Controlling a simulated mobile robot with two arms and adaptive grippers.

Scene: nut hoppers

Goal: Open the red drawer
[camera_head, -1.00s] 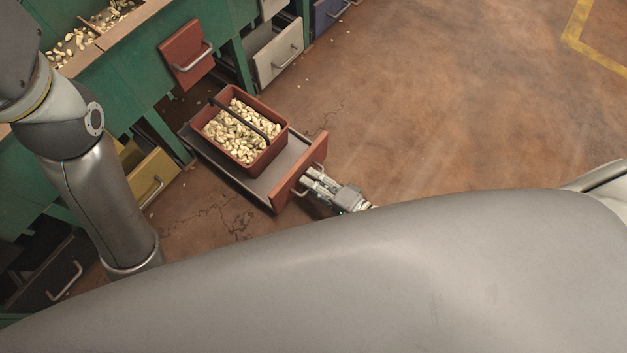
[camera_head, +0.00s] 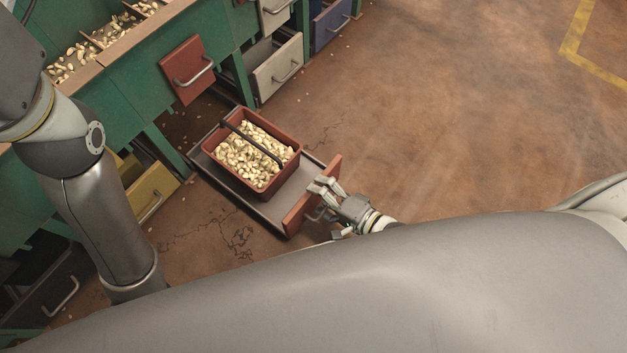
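The lower red drawer (camera_head: 312,195) is pulled far out from the green cabinet, low over the floor. Its grey tray (camera_head: 265,210) holds a red bin (camera_head: 281,183) of pale nuts with a dark carrying handle. My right gripper (camera_head: 331,211) is at the drawer's front. Its fingers are spread apart, one near the front's upper edge and one lower, with the metal handle (camera_head: 318,214) between or beside them; contact cannot be told. The upper red drawer (camera_head: 187,82) looks shut. My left arm comes in from the left; its gripper is hidden behind my grey body.
A yellow drawer (camera_head: 153,192) and a dark drawer (camera_head: 52,295) are at the left. White (camera_head: 278,75) and blue (camera_head: 331,25) drawers are at the top. Nut hoppers (camera_head: 128,40) top the cabinet. The brown floor to the right is clear.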

